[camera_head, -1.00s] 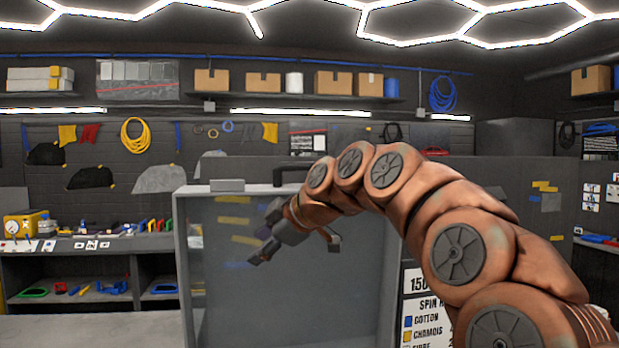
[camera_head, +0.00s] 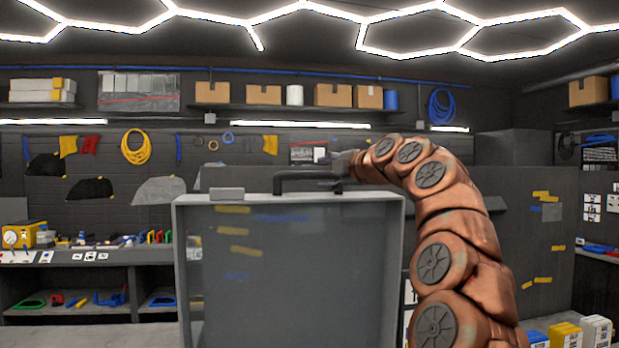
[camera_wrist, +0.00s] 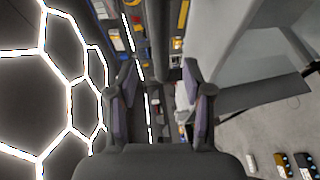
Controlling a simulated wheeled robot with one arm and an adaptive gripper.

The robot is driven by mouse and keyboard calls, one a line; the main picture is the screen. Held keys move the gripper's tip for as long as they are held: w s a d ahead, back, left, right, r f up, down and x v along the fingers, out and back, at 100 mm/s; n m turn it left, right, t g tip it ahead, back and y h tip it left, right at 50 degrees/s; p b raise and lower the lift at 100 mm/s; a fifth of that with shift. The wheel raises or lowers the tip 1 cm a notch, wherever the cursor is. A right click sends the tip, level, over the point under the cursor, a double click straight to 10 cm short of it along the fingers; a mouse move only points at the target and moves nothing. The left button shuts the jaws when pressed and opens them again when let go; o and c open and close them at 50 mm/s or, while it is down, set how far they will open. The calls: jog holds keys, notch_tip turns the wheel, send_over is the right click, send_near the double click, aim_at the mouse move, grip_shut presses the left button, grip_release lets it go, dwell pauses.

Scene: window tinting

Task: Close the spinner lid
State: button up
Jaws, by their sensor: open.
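The spinner lid (camera_head: 300,275) is a large grey panel with a pale raised rim. It stands upright in the middle of the head view. A dark bar handle (camera_head: 295,178) is on its top edge, beside a small grey block (camera_head: 227,194). My gripper (camera_head: 333,173) is at the top edge, close to the right end of the handle; I cannot tell whether it touches. In the wrist view my gripper (camera_wrist: 162,90) has its two fingers apart. A dark bar runs between them there; I cannot tell whether it is the handle. The spinner body below is mostly hidden.
A workbench (camera_head: 85,256) with tools and a yellow machine (camera_head: 22,236) stands at the left. A dark partition (camera_head: 535,220) with tape strips is behind my arm at the right. Boxes (camera_head: 565,336) stand on the floor at the lower right.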

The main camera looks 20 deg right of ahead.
aim_at(312, 173)
jog(key=p+x, duration=0.2)
jog(key=x, duration=0.1)
jog(key=p+x, duration=0.2)
jog(key=x, duration=0.1)
jog(key=shift+w+a+r, duration=0.1)
jog(key=shift+w+r, duration=0.1)
jog(key=shift+w, duration=0.1)
jog(key=shift+w+a+f+p, duration=0.15)
jog(key=shift+w+f+p, duration=0.15)
jog(key=shift+w, duration=0.25)
grip_shut()
